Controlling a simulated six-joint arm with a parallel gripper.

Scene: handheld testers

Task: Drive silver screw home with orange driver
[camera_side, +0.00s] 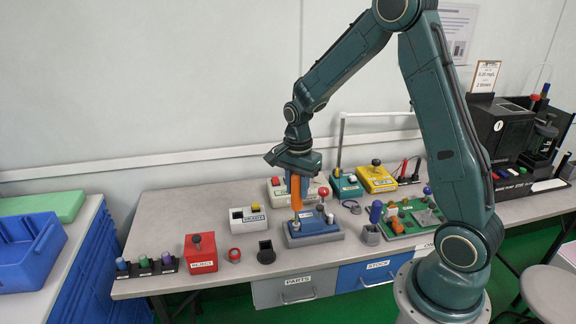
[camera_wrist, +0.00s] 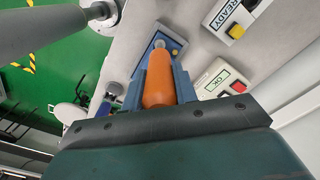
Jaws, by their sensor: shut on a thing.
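My gripper (camera_side: 297,180) is shut on the orange driver (camera_side: 296,198) and holds it upright, tip down, over the blue-and-grey block (camera_side: 325,238). In the wrist view the orange driver (camera_wrist: 158,82) lies between both fingers of my gripper (camera_wrist: 160,85). A silver round end (camera_wrist: 159,44) shows just beyond the handle, over the blue block (camera_wrist: 172,46). The silver screw cannot be told apart from the driver's tip there. Whether the tip touches the screw is unclear.
A red-knobbed post (camera_side: 323,194) rises close to the right of the driver. The READY box (camera_side: 247,219) stands left, the black cup (camera_side: 266,252) in front, and a grey holder with a blue handle (camera_side: 372,233) right.

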